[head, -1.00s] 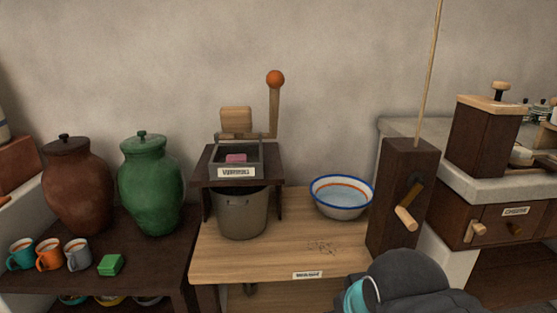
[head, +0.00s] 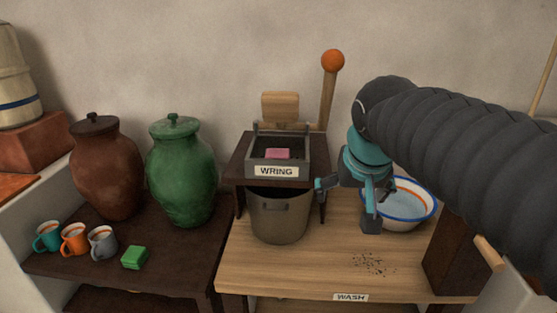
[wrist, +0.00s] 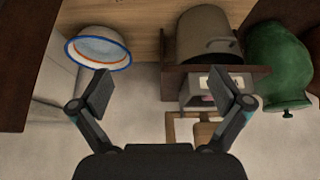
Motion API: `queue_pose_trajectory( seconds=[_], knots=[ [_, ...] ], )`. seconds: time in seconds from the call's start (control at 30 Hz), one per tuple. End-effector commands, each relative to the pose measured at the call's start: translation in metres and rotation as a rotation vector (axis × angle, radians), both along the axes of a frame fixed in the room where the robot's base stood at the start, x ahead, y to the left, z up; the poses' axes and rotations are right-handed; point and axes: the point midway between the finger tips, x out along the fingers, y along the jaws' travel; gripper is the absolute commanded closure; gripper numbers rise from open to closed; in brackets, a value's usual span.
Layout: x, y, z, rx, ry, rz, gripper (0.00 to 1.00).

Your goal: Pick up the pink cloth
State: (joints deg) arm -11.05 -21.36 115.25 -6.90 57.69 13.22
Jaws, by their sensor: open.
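The pink cloth (head: 278,154) lies in the grey tray of the wringer (head: 262,170), behind the WRING label. A small bit of pink cloth (wrist: 207,98) also shows in the wrist view, inside the tray. My gripper (head: 345,205) is open and empty, to the right of the wringer and in front of the white bowl. In the wrist view my gripper (wrist: 165,95) has its two fingers spread wide with nothing between them.
A lever with an orange knob (head: 332,61) rises behind the wringer. A metal pot (head: 278,218) stands under it. The white bowl (head: 428,212) with a blue rim holds water. Two jars, brown (head: 105,172) and green (head: 181,175), stand left, with mugs and a green sponge (head: 134,257).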

Motion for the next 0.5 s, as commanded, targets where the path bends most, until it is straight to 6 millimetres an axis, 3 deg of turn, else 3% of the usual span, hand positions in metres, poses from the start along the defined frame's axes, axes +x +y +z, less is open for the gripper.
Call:
queue_pose_trajectory(
  seconds=[0.03, 0.2, 0.4, 0.5],
  knots=[
    [0.023, 0.014, 0.009, -0.003, 0.000, 0.005, 0.00],
    [0.086, 0.061, 0.037, -0.003, -0.020, -0.003, 0.00],
    [0.140, 0.115, 0.054, 0.002, -0.044, -0.017, 0.00],
    [0.156, 0.134, 0.058, 0.005, -0.053, -0.024, 0.00]
  ],
)
